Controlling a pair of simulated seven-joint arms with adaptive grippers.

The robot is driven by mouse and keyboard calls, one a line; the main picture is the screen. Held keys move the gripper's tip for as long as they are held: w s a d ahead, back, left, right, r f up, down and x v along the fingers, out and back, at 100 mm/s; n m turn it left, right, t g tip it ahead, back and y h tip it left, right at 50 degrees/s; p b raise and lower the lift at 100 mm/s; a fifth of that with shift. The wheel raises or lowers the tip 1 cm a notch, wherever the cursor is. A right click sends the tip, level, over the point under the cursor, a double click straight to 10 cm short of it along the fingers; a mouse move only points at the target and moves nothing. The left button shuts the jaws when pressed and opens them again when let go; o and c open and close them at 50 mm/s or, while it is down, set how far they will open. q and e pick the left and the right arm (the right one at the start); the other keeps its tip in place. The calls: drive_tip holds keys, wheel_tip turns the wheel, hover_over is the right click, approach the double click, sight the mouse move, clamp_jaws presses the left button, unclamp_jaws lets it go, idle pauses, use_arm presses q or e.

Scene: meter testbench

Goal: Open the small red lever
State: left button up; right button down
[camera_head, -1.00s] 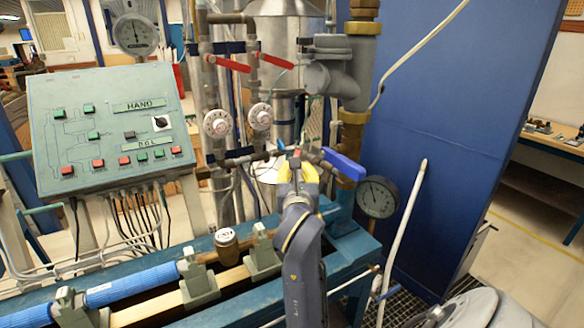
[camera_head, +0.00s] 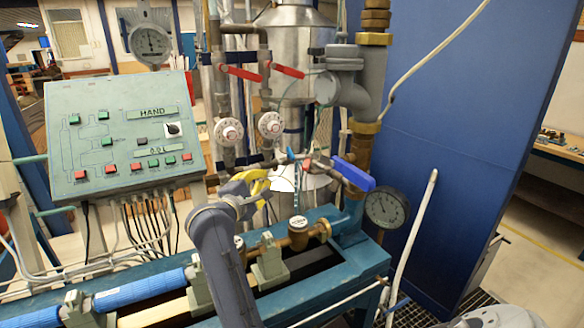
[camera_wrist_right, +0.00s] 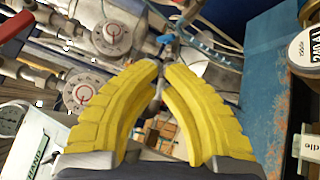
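The small red lever (camera_head: 307,164) sits on the thin horizontal pipe, between a small blue handle (camera_head: 291,154) and the large blue lever (camera_head: 354,175). My right gripper (camera_head: 263,180), with yellow fingers, is left of the small red lever and apart from it. In the right wrist view the fingertips (camera_wrist_right: 162,67) are close together with no object visibly held, and the small blue handle (camera_wrist_right: 165,40) shows just beyond them. I cannot make out the small red lever in that view. My left gripper is not in view.
Two longer red levers (camera_head: 242,73) (camera_head: 287,70) are higher up, above two white dials (camera_head: 228,131) (camera_head: 270,125). A green control panel (camera_head: 120,135) stands at left. A pressure gauge (camera_head: 386,207) is at lower right, and a brass fitting (camera_head: 298,232) is below the pipe.

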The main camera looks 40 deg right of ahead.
sight(307, 163)
drive_tip(key=w+d+m, duration=0.1)
drive_tip(key=d+m, duration=0.4)
drive_tip(key=d, duration=0.7)
drive_tip(key=shift+g+h, duration=0.3)
drive_tip(key=shift+g, duration=0.1)
drive_tip(key=shift+a+t, duration=0.15)
drive_tip(key=shift+t, duration=0.15)
